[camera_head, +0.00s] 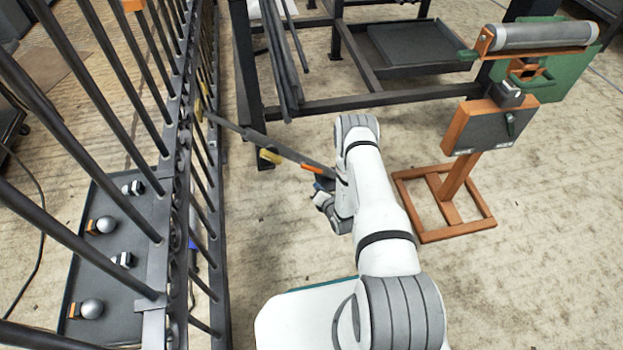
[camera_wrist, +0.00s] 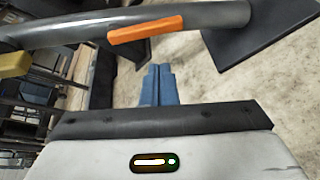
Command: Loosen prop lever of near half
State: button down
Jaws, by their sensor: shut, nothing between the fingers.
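A grey prop bar (camera_head: 285,152) runs out from the dark barred gate (camera_head: 180,150) to beside my wrist. It carries an orange strip (camera_head: 312,169) near its right end and a yellow piece (camera_head: 270,157) farther left. In the wrist view the bar (camera_wrist: 215,14) crosses the top, with the orange strip (camera_wrist: 146,30) and yellow piece (camera_wrist: 14,64); a dark plate (camera_wrist: 262,32) is at its right end. My gripper (camera_wrist: 158,72) has its blue fingers together and empty, pointing at the bar just below the orange strip. I cannot tell whether they touch it. In the head view my gripper (camera_head: 324,184) is partly hidden by my arm.
A dark metal rack (camera_head: 330,103) stands behind the bar. An orange-framed stand (camera_head: 455,205) with a grey panel and roller is to the right. A tray (camera_head: 120,255) with several silver knobs lies beyond the gate bars.

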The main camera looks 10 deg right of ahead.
aim_at(312, 169)
jog(key=shift+n+t, duration=0.3)
jog(key=shift+n, duration=0.3)
jog(key=w+f+b, duration=0.1)
jog(key=w+f, duration=0.1)
jog(key=w+a+f+b, duration=0.1)
jog(key=w+b, duration=0.1)
jog(key=w+a+f+b, duration=0.1)
jog(key=w+f+b, duration=0.1)
jog(key=shift+a+f, duration=0.15)
jog(key=shift+f, duration=0.15)
jog(key=shift+w+d+r+b, duration=0.2)
jog(key=shift+d+r, duration=0.2)
jog(key=shift+r, duration=0.2)
jog(key=shift+w+d+r+b, duration=0.15)
jog(key=shift+d+r, duration=0.2)
jog(key=shift+r, duration=0.25)
jog(key=shift+w+d+r+b, duration=0.1)
jog(key=shift+d+r+b, duration=0.1)
jog(key=shift+d+r, duration=0.3)
jog(key=shift+s+a+r, duration=0.1)
